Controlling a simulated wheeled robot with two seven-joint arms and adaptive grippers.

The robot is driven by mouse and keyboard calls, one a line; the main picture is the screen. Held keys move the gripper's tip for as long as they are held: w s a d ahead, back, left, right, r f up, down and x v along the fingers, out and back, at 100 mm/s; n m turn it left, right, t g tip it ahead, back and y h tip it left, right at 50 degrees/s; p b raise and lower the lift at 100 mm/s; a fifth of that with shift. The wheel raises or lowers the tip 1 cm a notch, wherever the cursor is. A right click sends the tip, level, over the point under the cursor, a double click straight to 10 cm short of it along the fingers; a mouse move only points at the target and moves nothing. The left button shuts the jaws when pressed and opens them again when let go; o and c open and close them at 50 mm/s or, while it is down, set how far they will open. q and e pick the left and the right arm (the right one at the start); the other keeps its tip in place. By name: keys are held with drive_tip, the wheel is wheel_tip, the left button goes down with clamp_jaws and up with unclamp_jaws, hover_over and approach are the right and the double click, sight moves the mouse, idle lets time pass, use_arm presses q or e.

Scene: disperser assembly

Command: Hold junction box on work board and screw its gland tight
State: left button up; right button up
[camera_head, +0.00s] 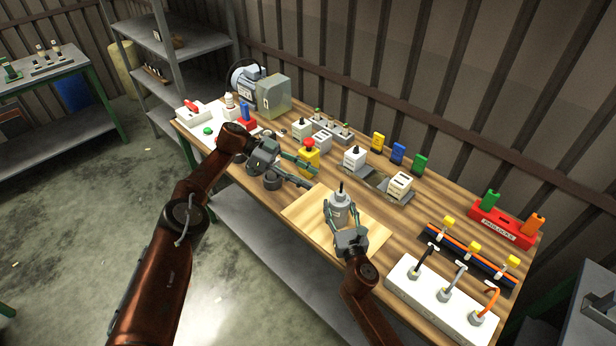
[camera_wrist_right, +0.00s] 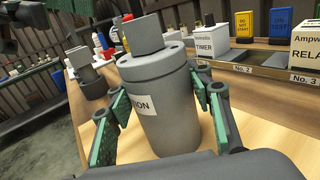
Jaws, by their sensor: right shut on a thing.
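The junction box (camera_head: 340,213) is a grey upright cylinder on the pale wooden work board (camera_head: 301,205). In the right wrist view the junction box (camera_wrist_right: 165,105) carries a label ending in "ION", and a grey blocky piece (camera_wrist_right: 142,36) stands on its top; I cannot tell if this is the gland. My right gripper (camera_head: 342,222) is shut around the junction box, with its green-padded fingers on both sides in the wrist view. My left gripper (camera_head: 308,174) is open and empty, left of the junction box and apart from it. A dark round piece (camera_head: 272,182) shows beside it.
A yellow box with a red button (camera_head: 309,157) stands close behind my left gripper. Labelled boxes (camera_head: 355,157) (camera_head: 399,184) stand behind the board. A white block with several cable glands (camera_head: 440,300) lies at the right, near the red padlock rack (camera_head: 503,226).

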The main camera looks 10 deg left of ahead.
drive_tip(key=o, duration=1.7)
